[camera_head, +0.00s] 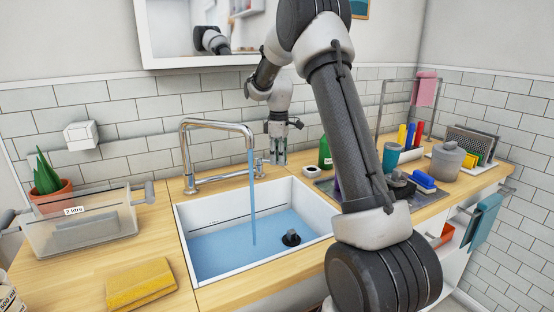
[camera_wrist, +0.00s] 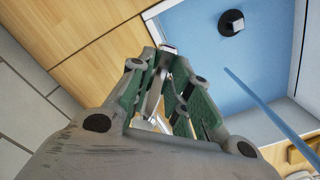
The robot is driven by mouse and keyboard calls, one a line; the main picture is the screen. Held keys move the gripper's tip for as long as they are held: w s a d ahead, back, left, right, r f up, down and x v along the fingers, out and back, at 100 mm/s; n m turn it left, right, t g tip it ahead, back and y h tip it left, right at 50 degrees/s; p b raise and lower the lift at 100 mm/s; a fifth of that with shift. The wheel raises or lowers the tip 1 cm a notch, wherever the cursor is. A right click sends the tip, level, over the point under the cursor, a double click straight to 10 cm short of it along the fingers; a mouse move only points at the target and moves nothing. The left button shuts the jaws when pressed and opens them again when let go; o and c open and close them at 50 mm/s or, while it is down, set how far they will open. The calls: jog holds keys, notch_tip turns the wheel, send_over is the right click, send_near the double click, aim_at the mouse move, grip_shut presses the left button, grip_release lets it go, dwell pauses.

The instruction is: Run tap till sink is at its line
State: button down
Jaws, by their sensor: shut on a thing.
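The chrome tap (camera_head: 217,124) stands behind the sink, and a blue stream of water (camera_head: 252,195) runs from its spout. The white sink (camera_head: 188,222) holds blue water (camera_head: 222,252) over its floor. A thin dark line (camera_head: 228,217) marks the back inner wall, and the water surface appears a little below it. A black plug (camera_head: 291,238) shows in the water, also in the wrist view (camera_wrist: 232,22). My gripper (camera_head: 278,160) points down at the tap's lever side and is shut on the tap lever (camera_head: 261,168); its fingers (camera_wrist: 168,60) mostly hide the lever in the wrist view.
A clear tub (camera_head: 105,236) labelled 2 litre stands left, near a potted plant (camera_head: 48,178). A yellow cloth (camera_head: 140,284) lies in front. Right of the sink are a green bottle (camera_head: 325,154), a blue sponge (camera_head: 424,180) and a grey pot (camera_head: 447,160). A mirror cabinet hangs above.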

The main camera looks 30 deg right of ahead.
jog(key=shift+w+d+n, duration=0.2)
jog(key=shift+n, duration=0.2)
jog(key=c, duration=1.3)
grip_release()
notch_tip(320, 180, up, 12)
jog(key=shift+r, duration=0.1)
